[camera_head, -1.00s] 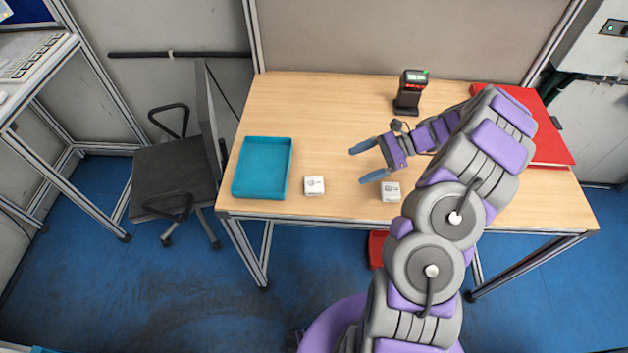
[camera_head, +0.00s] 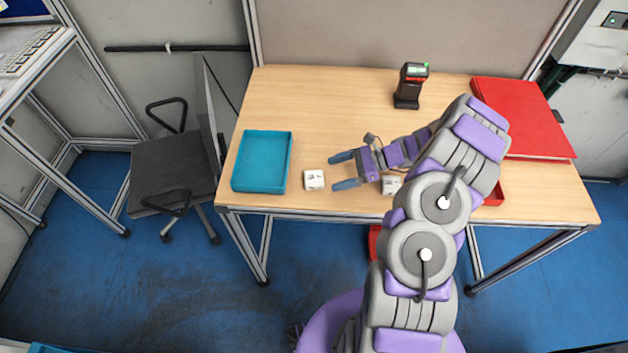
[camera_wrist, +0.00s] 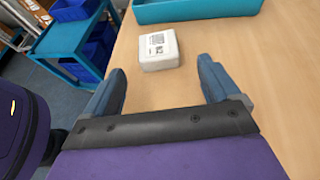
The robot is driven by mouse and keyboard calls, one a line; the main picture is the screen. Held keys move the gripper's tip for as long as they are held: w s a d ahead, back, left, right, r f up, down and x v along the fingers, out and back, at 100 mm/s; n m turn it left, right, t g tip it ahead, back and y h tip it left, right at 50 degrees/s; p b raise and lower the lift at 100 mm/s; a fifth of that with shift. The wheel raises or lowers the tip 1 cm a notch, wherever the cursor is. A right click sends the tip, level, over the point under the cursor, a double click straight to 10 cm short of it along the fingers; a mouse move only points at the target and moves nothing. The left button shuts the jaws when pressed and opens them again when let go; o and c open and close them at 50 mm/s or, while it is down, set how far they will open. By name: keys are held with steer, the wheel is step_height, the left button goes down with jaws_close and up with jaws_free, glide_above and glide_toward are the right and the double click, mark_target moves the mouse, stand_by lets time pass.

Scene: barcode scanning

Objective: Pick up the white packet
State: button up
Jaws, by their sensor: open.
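A white packet (camera_head: 314,180) with a dark printed label lies on the table, just right of the blue tray (camera_head: 238,178). In the wrist view the packet (camera_wrist: 160,50) lies ahead of my fingertips, roughly between their lines, label side up. My gripper (camera_head: 342,170) is open and empty, pointing left, with the packet just beyond its fingertips. The open fingers also show in the wrist view (camera_wrist: 162,75). A second white packet (camera_head: 391,185) lies on the table behind my gripper, partly hidden by my arm.
A black scanner (camera_head: 408,88) with a green light stands at the back of the table. A large red folder-like slab (camera_head: 520,118) lies at the right. A red tray (camera_head: 494,194) is partly hidden by my arm. The back middle of the table (camera_head: 330,105) is clear.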

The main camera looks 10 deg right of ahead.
mark_target(321, 177)
steer(key=shift+r+b+x, duration=0.15)
steer(key=shift+b+x, duration=0.2)
steer(key=shift+x, duration=1.25)
steer(key=shift+r+b+x, duration=0.15)
steer(key=shift+b+x, duration=0.15)
steer(key=shift+x, duration=1.25)
steer(key=shift+a, duration=0.1)
steer(key=shift+c, duration=0.4)
steer(key=c, duration=1.1)
